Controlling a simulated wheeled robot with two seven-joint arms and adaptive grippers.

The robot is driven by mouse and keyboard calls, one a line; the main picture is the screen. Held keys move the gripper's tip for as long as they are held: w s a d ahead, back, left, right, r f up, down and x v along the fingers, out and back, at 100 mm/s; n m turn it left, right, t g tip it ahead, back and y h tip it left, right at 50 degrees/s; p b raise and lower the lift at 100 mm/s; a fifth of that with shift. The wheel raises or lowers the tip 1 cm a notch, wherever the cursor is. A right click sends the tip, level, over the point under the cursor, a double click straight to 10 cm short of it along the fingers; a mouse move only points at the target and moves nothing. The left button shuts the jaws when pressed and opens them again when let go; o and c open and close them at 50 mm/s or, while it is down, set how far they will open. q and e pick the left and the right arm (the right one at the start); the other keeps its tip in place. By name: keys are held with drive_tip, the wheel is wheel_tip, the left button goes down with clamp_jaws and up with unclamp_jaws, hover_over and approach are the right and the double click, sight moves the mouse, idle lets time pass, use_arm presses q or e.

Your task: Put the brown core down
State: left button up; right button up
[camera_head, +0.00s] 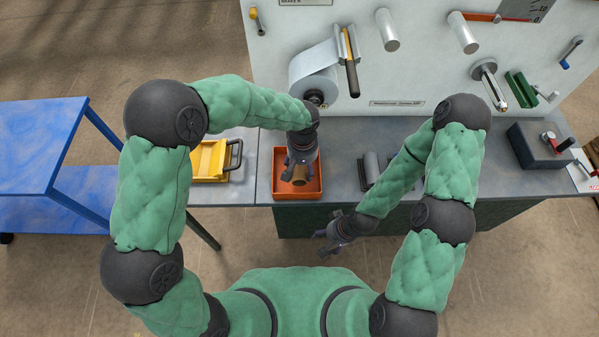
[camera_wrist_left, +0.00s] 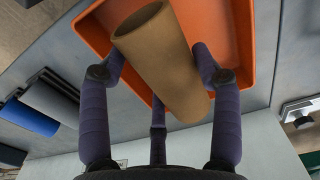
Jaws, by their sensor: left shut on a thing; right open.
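The brown core (camera_wrist_left: 160,55) is a hollow cardboard-coloured tube. My left gripper (camera_wrist_left: 158,78) is shut on it, with the fingers on both sides of the tube in the left wrist view. In the head view the core (camera_head: 299,175) shows below my left gripper (camera_head: 300,160), over the orange tray (camera_head: 313,190). The tray (camera_wrist_left: 240,40) lies behind the core in the left wrist view. I cannot tell whether the core touches the tray floor. My right gripper (camera_head: 330,243) is open and empty in front of the bench edge.
A yellow bin (camera_head: 209,162) stands left of the tray on the grey bench (camera_head: 340,150). A blue table (camera_head: 35,140) stands at far left.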

sight(300, 171)
use_arm(q)
drive_tip(key=shift+w+a+f, duration=0.2)
drive_tip(key=shift+w+f, duration=0.05)
drive_tip(key=shift+f, duration=0.1)
drive_tip(key=f+b, duration=0.1)
drive_tip(key=f, duration=0.1)
drive_tip(key=f+b, duration=0.1)
drive_tip(key=f, duration=0.1)
drive_tip(key=shift+w+a, duration=0.2)
drive_tip(key=shift+r, duration=0.15)
drive_tip(key=o, duration=1.2)
drive_tip(key=shift+c, duration=0.2)
wheel_tip(300, 171, up, 12)
drive_tip(key=p, duration=0.4)
